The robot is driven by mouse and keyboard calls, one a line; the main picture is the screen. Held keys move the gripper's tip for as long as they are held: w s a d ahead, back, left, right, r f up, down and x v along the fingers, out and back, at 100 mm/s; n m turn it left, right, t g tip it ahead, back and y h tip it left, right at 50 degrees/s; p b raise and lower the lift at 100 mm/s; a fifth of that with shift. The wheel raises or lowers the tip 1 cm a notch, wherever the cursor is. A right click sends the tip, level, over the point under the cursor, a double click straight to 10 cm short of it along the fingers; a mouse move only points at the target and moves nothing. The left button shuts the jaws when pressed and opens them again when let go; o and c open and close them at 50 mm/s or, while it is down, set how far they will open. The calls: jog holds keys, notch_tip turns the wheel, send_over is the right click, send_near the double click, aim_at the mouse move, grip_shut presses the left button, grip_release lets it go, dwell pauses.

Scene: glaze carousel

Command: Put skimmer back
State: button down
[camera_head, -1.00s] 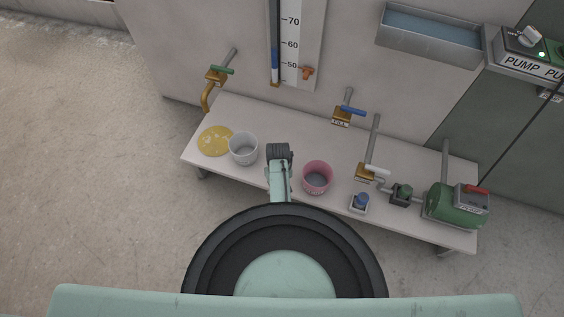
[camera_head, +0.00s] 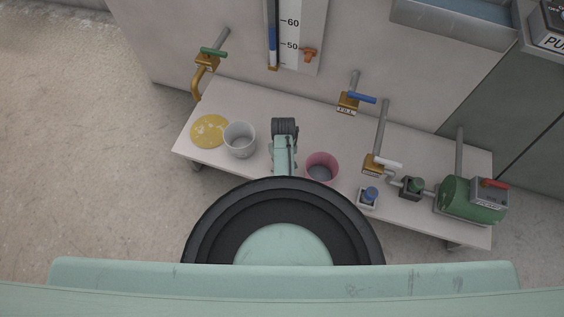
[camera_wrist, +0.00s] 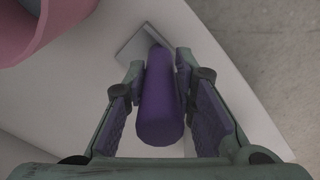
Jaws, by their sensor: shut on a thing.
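The skimmer has a purple handle (camera_wrist: 161,108) and a flat grey square plate (camera_wrist: 143,45) at its far end in the wrist view. My gripper (camera_wrist: 158,75) has the handle between its two padded fingers and is shut on it. The plate is over or on the pale bench top; I cannot tell whether it touches. In the head view my arm reaches over the bench (camera_head: 232,98) between the white bucket (camera_head: 240,140) and the pink bucket (camera_head: 321,168). The arm hides the gripper and skimmer there. The pink bucket also shows at upper left in the wrist view (camera_wrist: 62,25).
Valves with a green handle (camera_head: 213,52), blue handle (camera_head: 361,98) and white handle (camera_head: 387,164) stick out over the bench. A green pump (camera_head: 464,200) stands at the right end. A grey trough (camera_head: 455,25) hangs above.

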jog(key=c, duration=1.3)
grip_release()
jog(key=shift+f, duration=0.1)
jog(key=shift+c, duration=0.2)
